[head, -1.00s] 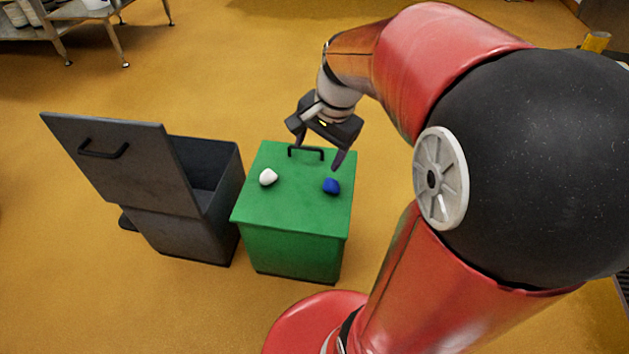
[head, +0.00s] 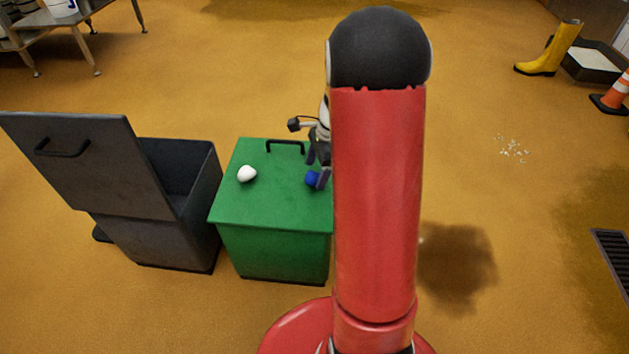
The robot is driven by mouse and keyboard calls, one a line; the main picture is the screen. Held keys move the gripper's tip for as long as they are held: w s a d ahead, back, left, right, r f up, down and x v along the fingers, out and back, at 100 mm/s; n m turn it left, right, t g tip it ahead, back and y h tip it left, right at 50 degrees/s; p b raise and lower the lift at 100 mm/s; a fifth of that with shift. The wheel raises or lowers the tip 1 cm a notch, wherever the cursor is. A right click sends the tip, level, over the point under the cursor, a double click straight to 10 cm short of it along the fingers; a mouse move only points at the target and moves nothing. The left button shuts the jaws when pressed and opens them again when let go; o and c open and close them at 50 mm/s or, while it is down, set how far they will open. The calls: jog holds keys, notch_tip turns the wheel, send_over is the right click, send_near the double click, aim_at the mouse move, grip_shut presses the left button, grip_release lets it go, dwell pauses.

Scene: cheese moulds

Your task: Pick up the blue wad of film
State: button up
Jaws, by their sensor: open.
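The blue wad of film (head: 312,179) lies on the lid of the green bin (head: 265,208), near its right edge. My gripper (head: 316,178) is open and low over the lid, with its fingers at the blue wad. One finger hides part of the wad. I cannot tell whether the fingers touch it or stand around it. My red arm hides the right edge of the lid and part of the gripper.
A white wad (head: 247,173) lies left of the blue one. The green lid has a black handle (head: 286,146) at the back. A grey bin (head: 160,235) with its lid raised stands at left. A yellow boot (head: 552,52) and a cone (head: 612,97) are far right.

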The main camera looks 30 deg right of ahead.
jog(key=shift+x, duration=1.1)
jog(key=c, duration=1)
